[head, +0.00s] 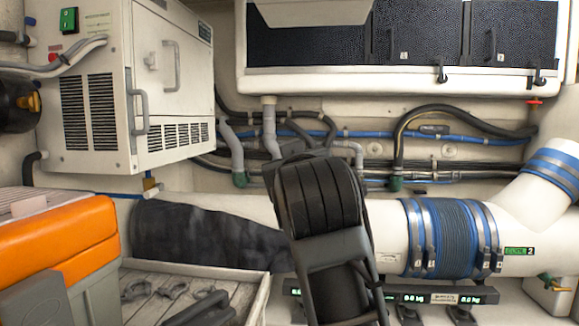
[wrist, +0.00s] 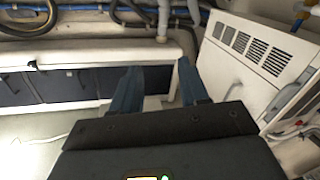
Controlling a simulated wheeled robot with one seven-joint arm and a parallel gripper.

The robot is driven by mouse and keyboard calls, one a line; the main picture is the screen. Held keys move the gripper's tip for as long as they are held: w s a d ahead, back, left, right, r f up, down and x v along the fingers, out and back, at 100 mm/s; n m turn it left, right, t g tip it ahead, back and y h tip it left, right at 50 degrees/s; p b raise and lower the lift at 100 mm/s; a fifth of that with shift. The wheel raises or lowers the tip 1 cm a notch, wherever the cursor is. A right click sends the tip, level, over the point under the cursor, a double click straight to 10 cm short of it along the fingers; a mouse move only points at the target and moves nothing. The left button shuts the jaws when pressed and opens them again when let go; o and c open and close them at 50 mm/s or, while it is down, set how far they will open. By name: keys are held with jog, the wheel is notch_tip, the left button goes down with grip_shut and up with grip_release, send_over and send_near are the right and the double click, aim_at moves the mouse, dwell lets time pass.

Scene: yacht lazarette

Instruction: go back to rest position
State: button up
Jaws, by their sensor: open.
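My gripper (wrist: 159,70) shows in the wrist view. Its two dark bluish fingers stand apart with nothing between them. Past the fingertips lie a pale surface and a pale pipe. Dark-fronted lockers are to their left and a white vented cabinet to their right, at some distance. In the head view, my dark arm rises through the lower middle in front of the large white pipe. The gripper's fingers cannot be made out there.
The white vented cabinet (head: 100,90) stands at left, and the dark-fronted lockers (head: 430,35) hang at upper right. A large white pipe (head: 355,225) with a blue clamped sleeve (head: 452,238) crosses behind my arm. An orange-lidded box (head: 55,240) and a tray (head: 257,297) holding tools are at lower left.

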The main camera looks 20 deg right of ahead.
jog(key=s+d+f+n+y, duration=0.1)
jog(key=s+f, duration=0.5)
jog(key=f, duration=0.4)
jog(key=s+f+g+y, duration=0.1)
jog(key=s+f, duration=0.5)
jog(key=f, duration=0.4)
jog(key=s+d+f+n+y, duration=0.1)
jog(key=s+f, duration=0.5)
jog(key=f, duration=0.4)
jog(key=s+d+f+m, duration=0.1)
jog(key=s, duration=1.5)
jog(key=s+d+f+m+g+y, duration=0.1)
jog(key=s, duration=1.5)
jog(key=shift+s+f+m+g, duration=0.3)
jog(key=shift+s, duration=0.05)
